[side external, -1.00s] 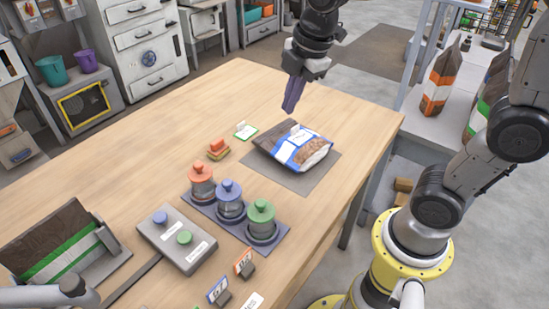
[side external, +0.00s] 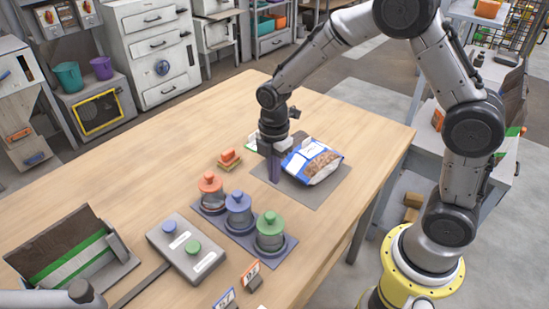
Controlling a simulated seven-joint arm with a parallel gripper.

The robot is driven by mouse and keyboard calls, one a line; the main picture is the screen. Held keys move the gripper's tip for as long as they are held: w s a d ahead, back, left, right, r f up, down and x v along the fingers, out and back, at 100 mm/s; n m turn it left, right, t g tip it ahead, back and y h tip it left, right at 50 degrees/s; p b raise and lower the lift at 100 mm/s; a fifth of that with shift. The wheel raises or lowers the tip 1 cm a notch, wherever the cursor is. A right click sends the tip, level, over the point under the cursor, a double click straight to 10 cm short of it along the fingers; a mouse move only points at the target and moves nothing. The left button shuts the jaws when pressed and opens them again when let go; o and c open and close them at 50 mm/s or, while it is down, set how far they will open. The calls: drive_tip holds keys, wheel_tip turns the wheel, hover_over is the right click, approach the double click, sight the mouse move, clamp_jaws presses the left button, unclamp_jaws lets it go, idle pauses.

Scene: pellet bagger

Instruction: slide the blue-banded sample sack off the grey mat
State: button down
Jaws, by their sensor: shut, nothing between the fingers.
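The blue-banded sample sack (side external: 314,160) lies flat on the grey mat (side external: 318,198), with its blue and white label and brown, pellet-like patch facing up. My gripper (side external: 273,178) is shut and empty, pointing down at the left end of the sack. The gripper and wrist hide the sack's dark left end. The fingertips are low, close to the mat's left side. I cannot tell whether they touch the sack.
A small orange-topped stack (side external: 229,158) stands left of my gripper. Several knobbed jars sit on a dark tray (side external: 284,252) nearer the camera. A grey two-button box (side external: 187,248) stands further left. The table's right edge (side external: 395,155) is close to the mat.

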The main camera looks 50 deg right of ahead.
wheel_tip(320, 180, down, 2)
drive_tip(key=shift+d, duration=1.2)
drive_tip(key=shift+s+d, duration=0.1)
drive_tip(key=shift+d, duration=0.7)
drive_tip(key=d, duration=0.6)
drive_tip(key=s+d, duration=0.1)
drive_tip(key=d, duration=1.2)
drive_tip(key=shift+s+d, duration=0.1)
drive_tip(key=shift+s, duration=0.05)
